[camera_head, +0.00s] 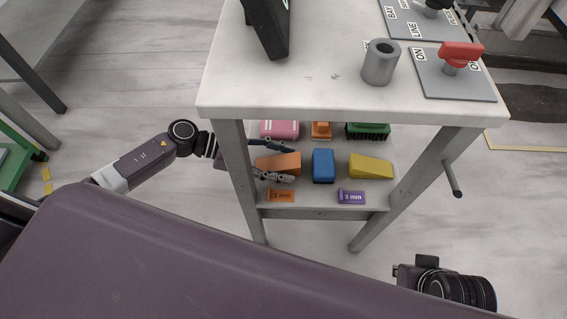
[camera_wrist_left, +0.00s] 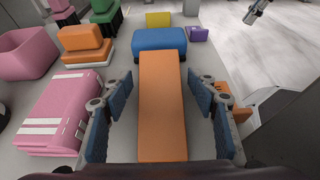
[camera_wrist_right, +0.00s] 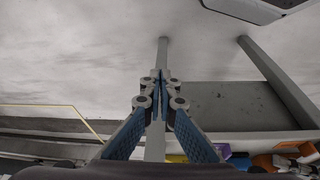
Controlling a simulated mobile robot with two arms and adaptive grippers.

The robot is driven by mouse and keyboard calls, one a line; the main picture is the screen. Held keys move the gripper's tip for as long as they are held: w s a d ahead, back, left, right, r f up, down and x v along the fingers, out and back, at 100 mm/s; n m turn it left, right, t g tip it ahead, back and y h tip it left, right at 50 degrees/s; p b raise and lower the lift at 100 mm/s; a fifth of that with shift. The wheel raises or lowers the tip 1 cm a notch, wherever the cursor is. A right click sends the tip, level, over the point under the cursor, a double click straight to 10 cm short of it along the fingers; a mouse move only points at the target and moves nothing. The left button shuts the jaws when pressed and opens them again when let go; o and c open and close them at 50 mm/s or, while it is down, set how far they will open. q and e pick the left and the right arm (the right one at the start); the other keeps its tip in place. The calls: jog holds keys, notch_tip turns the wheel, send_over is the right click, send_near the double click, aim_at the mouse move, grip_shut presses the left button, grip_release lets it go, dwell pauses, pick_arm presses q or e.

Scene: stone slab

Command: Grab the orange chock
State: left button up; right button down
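The orange chock (camera_head: 283,161) is a wedge-like block on the lower shelf under the table, left of a blue block (camera_head: 323,165). In the left wrist view the orange chock (camera_wrist_left: 160,105) lies lengthwise between the fingers of my left gripper (camera_wrist_left: 160,120). The fingers stand on both sides of it with visible gaps, so the gripper is open and not clamping it. In the head view my left gripper (camera_head: 288,163) reaches in from the left past the table leg. My right gripper (camera_wrist_right: 157,85) has its fingertips together and holds nothing, away from the chock.
The shelf also holds a yellow wedge (camera_head: 371,166), a pink block (camera_head: 280,129), a smaller orange block (camera_head: 321,130), a green block (camera_head: 367,131) and a purple label (camera_head: 351,197). The tabletop (camera_head: 330,95) and front legs (camera_head: 240,180) limit access from above and the sides.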

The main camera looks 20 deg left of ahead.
pick_arm(q)
jog(key=c, duration=1.1)
